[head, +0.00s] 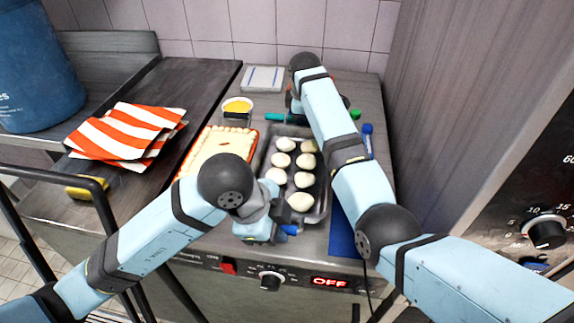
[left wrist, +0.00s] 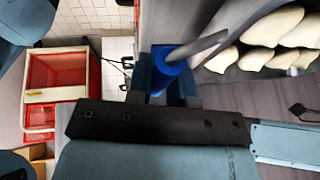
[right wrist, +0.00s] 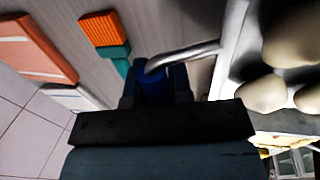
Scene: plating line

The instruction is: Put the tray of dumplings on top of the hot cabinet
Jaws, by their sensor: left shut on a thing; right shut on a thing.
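The metal tray (head: 325,190) with several pale round dumplings (head: 300,202) is lengthwise on or just above the grey cabinet top (head: 222,245), whose front panel reads OFF. I cannot tell whether it touches the surface. My left gripper (head: 287,230) is at its near end, shut on a metal handle (left wrist: 198,50); the blue fingers show in the left wrist view (left wrist: 170,75). My right gripper is at the far end, mostly behind my right arm in the head view; the right wrist view shows its blue fingers (right wrist: 155,85) shut on the other handle (right wrist: 185,56).
A rectangular pastry (head: 218,148) lies close left of the tray, with a yellow-filled bowl (head: 238,106) behind. A teal-handled tool (head: 277,117), a blue marker (head: 368,142) and a blue mat (head: 343,238) are nearby. Striped cloths (head: 128,132) lie left.

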